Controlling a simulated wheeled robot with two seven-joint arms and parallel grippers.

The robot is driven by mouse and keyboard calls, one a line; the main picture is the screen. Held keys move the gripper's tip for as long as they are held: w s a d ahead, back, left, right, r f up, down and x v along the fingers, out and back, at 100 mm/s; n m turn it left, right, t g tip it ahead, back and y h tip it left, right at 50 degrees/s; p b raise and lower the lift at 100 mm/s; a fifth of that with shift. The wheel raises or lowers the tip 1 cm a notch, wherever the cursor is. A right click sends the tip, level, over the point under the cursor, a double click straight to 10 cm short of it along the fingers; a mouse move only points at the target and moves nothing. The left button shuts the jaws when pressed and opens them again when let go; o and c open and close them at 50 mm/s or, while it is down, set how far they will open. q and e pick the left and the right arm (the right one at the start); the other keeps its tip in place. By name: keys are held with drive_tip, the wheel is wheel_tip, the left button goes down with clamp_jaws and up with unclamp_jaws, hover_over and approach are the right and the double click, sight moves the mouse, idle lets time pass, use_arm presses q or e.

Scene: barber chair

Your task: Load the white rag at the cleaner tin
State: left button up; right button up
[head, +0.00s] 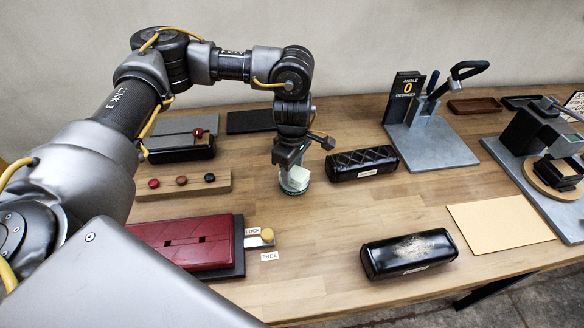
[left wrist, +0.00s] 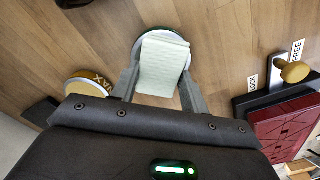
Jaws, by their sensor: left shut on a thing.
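The white rag (head: 295,177) is a small pale block, held between the fingers of my left gripper (head: 291,165). The left wrist view shows the rag (left wrist: 163,68) between the two fingers of the gripper (left wrist: 161,84). The cleaner tin (head: 292,190), round with a dark green side, stands on the table right below the rag. Its rim (left wrist: 183,38) shows around the rag in the left wrist view. The rag hides most of the tin's top, and I cannot tell whether they touch. My right gripper is not in view.
A tin marked WAX (left wrist: 88,84) stands beside the gripper. A quilted black roll (head: 362,164) lies close to its right, a worn black one (head: 408,254) nearer the front. A red padded panel (head: 190,240) with a LOCK/FREE knob (head: 267,235) lies at left. Table between is clear.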

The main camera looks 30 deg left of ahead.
sight(293, 172)
use_arm(q)
drive_tip(key=shift+s, duration=0.1)
wheel_tip(293, 172, up, 7)
drive_tip(key=p, duration=0.6)
idle(0.3)
idle(0.4)
drive_tip(key=shift+d+m, duration=0.15)
drive_tip(key=shift+m, duration=0.65)
drive_tip(key=s+d+r+m, duration=0.1)
drive_tip(key=s+r+m, duration=0.1)
drive_tip(key=s+m, duration=0.3)
drive_tip(key=s+d+r+m, duration=0.1)
drive_tip(key=s+r+m, duration=0.1)
drive_tip(key=s+m, duration=0.4)
drive_tip(key=m, duration=0.4)
drive_tip(key=shift+d+m, duration=0.25)
drive_tip(key=shift+m, duration=0.15)
